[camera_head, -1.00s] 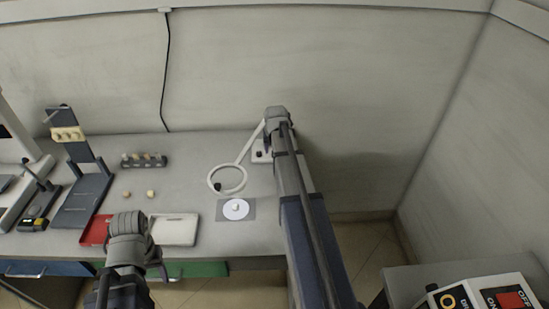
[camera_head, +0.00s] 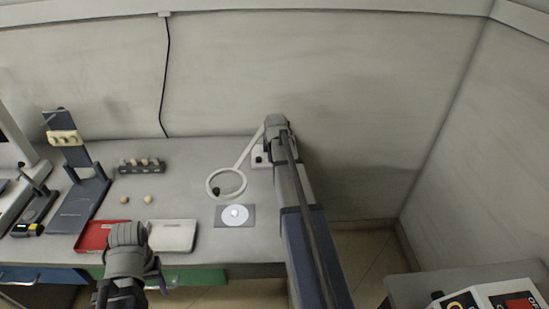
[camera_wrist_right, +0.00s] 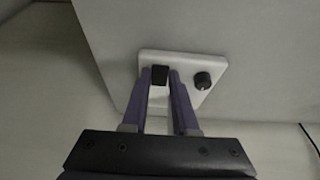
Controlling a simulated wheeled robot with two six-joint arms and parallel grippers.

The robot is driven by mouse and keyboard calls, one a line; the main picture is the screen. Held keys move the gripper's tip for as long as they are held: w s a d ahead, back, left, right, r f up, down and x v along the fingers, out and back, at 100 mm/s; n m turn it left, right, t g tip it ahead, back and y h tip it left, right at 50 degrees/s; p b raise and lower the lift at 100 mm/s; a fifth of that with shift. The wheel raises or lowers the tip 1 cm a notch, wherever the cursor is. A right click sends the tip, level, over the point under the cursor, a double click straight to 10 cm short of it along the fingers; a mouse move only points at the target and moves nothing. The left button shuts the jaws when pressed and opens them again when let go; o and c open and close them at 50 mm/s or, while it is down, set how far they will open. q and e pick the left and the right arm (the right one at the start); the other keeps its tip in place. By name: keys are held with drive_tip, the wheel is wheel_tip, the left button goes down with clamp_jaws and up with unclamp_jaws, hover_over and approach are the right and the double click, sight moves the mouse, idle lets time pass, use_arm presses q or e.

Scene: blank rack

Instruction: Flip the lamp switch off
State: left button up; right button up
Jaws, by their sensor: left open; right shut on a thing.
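The lamp is a white magnifier-style lamp with a ring (camera_head: 210,190) on an arm and a pale base plate (camera_head: 260,162) near the back of the bench. In the right wrist view the base plate (camera_wrist_right: 215,67) carries a black switch (camera_wrist_right: 159,74) and a round black knob (camera_wrist_right: 203,81). My right gripper (camera_wrist_right: 160,78) is at the plate, with its two purple fingers around the black switch and shut on it; the knob is just right of the fingers. My left gripper (camera_head: 159,268) is open over the bench's front edge, its fingers mostly hidden by its wrist.
A red tray (camera_head: 92,236) and a white tray (camera_head: 174,236) lie near the front edge. A grey mat with a white disc (camera_head: 235,214) lies before the lamp. A dark stand (camera_head: 75,205) and a small rack (camera_head: 142,166) are left. A control box (camera_head: 500,297) is at bottom right.

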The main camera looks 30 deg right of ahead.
clamp_jaws()
drive_tip(key=shift+w+d+r+g+y+p, duration=0.2)
drive_tip(key=shift+w+r+g+y+p, duration=0.15)
drive_tip(key=shift+g+p, duration=0.2)
drive_tip(key=shift+w+f+g+y+p, duration=0.15)
drive_tip(key=shift+g+y+p, duration=0.2)
drive_tip(key=shift+g, duration=0.2)
drive_tip(key=shift+s, duration=0.2)
drive_tip(key=o, duration=0.9)
unclamp_jaws()
drive_tip(key=shift+c, duration=0.2)
wheel_tip(320, 180, up, 8)
drive_tip(key=p, duration=0.7)
drive_tip(key=shift+s+a+f+p, duration=0.15)
drive_tip(key=shift+s+a+p, duration=0.2)
drive_tip(key=shift+s, duration=0.1)
